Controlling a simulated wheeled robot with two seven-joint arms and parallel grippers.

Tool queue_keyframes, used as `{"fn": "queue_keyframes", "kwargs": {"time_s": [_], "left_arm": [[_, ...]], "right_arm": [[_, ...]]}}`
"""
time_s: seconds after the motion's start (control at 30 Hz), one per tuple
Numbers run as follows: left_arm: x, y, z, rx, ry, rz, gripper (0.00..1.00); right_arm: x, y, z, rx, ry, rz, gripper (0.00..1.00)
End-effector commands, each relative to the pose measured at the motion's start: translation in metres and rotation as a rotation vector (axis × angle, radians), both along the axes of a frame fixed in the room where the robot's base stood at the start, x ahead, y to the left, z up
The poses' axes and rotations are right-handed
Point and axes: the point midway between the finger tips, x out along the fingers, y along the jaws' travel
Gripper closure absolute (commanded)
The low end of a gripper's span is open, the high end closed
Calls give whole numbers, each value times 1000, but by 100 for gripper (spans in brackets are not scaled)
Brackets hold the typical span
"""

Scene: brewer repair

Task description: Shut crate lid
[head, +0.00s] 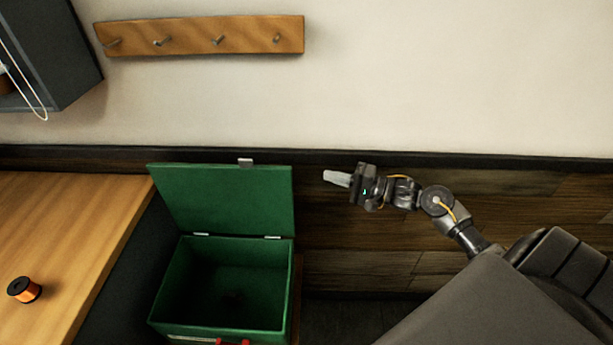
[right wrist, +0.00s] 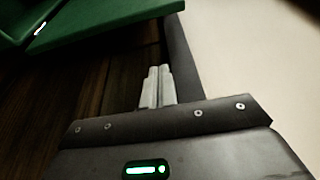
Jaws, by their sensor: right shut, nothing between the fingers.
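A green crate (head: 163,300) stands on the floor in the lower middle of the head view. Its lid (head: 225,198) is open and stands up at the back, with a small metal latch plate (head: 245,162) on its top edge. The crate's inside looks empty but is dark. My right gripper (head: 328,177) is shut and empty, to the right of the lid and apart from it, with its fingers pointing left. In the right wrist view the shut fingers (right wrist: 157,87) show below the green lid (right wrist: 115,22). My left gripper is not in view.
A wooden table (head: 70,230) with an orange spool (head: 24,289) is left of the crate. A wall rack with pegs (head: 200,36) and a dark cabinet (head: 45,55) hang above. The wall behind the lid is close. The space right of the lid holds only my right arm.

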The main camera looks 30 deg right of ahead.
Motion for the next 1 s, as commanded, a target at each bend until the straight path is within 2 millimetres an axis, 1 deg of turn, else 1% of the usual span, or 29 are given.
{"fn": "queue_keyframes", "kwargs": {"time_s": [0.17, 0.5, 0.57, 0.63, 0.73, 0.83, 1.0], "left_arm": [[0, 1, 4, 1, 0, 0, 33], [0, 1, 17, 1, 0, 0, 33], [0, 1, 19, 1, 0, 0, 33], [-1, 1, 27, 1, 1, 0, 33], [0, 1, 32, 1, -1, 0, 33], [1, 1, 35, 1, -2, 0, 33], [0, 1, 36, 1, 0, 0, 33]], "right_arm": [[16, 11, 2, 0, -2, -1, 100], [72, 53, 2, 1, -2, -2, 100], [80, 59, 2, 0, -2, -2, 100], [69, 66, 2, -2, 2, -1, 100], [58, 73, 1, -3, 2, -3, 100], [51, 78, 0, -2, 1, -3, 100], [46, 81, -1, -2, 0, -3, 100]]}}
